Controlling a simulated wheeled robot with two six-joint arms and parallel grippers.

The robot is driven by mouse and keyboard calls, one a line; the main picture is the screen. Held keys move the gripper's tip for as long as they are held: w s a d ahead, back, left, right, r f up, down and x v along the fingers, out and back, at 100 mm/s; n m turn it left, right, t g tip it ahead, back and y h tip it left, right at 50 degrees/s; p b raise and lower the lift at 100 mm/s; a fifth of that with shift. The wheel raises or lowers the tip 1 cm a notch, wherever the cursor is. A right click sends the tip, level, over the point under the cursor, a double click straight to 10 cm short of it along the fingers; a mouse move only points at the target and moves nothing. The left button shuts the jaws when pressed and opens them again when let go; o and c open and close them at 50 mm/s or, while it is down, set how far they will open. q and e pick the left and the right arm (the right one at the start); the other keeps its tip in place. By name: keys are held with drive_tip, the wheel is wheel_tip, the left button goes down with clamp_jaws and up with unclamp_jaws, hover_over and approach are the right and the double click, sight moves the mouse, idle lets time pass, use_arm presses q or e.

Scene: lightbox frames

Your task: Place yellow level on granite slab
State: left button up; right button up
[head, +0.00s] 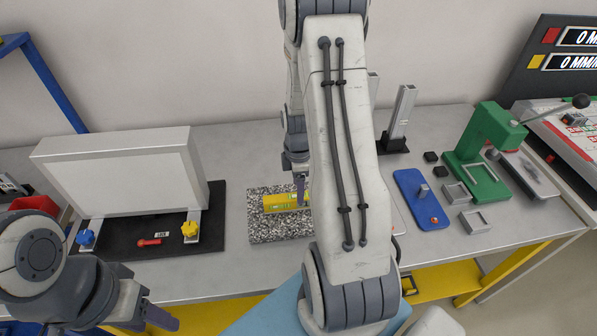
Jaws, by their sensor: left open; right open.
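The yellow level (277,204) lies on the speckled granite slab (270,233) in the middle of the bench. My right gripper (300,190) is open, just above the level's right part. My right arm covers the right end of the level and of the slab, so I cannot tell whether the fingers touch the level. My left gripper (152,318) is open and empty at the lower left, in front of the bench's front edge and well away from the level.
A lightbox (120,175) on a black base with blue and yellow knobs stands left of the slab. To the right are a blue plate (421,200), a green press (484,145) and small grey frames (474,220). A grey upright post (403,112) stands behind.

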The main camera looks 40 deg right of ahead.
wheel_tip(320, 180, up, 8)
drive_tip(key=shift+b, duration=0.45)
drive_tip(key=s+a+r+m, duration=0.1)
drive_tip(key=a+r, duration=0.2)
drive_tip(key=a, duration=0.7)
drive_tip(key=s+a+r+m, duration=0.1)
drive_tip(key=a+r, duration=0.1)
drive_tip(key=a, duration=0.8)
drive_tip(key=s+a+r+m+y, duration=0.1)
drive_tip(key=s+a+r+m, duration=0.1)
drive_tip(key=s+a, duration=0.9)
drive_tip(key=s+r, duration=0.1)
drive_tip(key=s, duration=0.2)
drive_tip(key=shift+s, duration=0.2)
